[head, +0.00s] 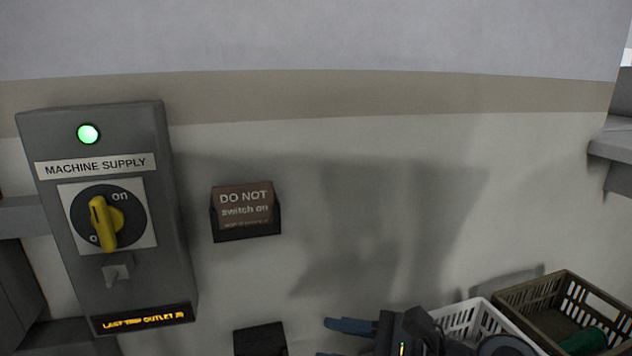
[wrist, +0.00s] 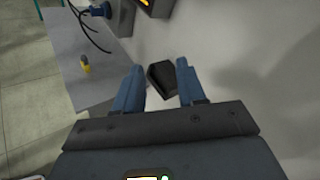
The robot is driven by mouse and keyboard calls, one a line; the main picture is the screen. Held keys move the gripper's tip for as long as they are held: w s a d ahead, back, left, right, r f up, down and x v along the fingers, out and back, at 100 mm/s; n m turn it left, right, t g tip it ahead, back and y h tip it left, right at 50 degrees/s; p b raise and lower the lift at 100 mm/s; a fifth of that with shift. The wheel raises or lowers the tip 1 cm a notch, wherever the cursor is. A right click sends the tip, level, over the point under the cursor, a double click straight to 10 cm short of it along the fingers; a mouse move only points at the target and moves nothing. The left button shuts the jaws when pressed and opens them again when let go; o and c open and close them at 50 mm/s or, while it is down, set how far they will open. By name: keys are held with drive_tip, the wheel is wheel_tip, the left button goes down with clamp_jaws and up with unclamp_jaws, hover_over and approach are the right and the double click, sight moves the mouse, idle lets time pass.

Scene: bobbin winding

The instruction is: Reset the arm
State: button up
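My gripper (wrist: 158,82) shows in the wrist view with its two blue fingers well apart. Nothing is held between them. A dark box (wrist: 162,74) on the wall shows beyond the gap, partly behind the right finger. In the head view, part of my gripper (head: 345,338) is low in the frame, in front of the wall, with its fingers pointing left. The rest of my arm runs down out of that frame.
A grey machine supply box (head: 182,240) with a lit green lamp and yellow rotary switch is on the wall. A sign holder (head: 245,232) and a black box (head: 260,340) are right of it. White (head: 458,318) and olive (head: 520,300) crates stand lower right. A grey surface (wrist: 95,95) carries a small yellow item.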

drive_tip(key=s+d+f+n+t+h, duration=0.25)
drive_tip(key=s+d+f+h, duration=0.25)
drive_tip(key=s+f, duration=0.35)
drive_tip(key=s+d+f+n+t+h, duration=0.1)
drive_tip(key=s+d+f+t+h, duration=0.2)
drive_tip(key=s+d+f+h, duration=0.5)
drive_tip(key=s+d+r+n+t, duration=0.1)
drive_tip(key=s+r+n, duration=0.3)
drive_tip(key=s, duration=0.3)
drive_tip(key=s+d+r+n+t, duration=0.1)
drive_tip(key=s+d+r+n, duration=0.1)
drive_tip(key=s+r+n, duration=0.2)
drive_tip(key=s+d+r+n+t+h, duration=0.1)
drive_tip(key=s+r+n, duration=0.3)
drive_tip(key=s, duration=0.6)
drive_tip(key=shift+s+d+r+n, duration=0.2)
drive_tip(key=shift+d+n, duration=0.35)
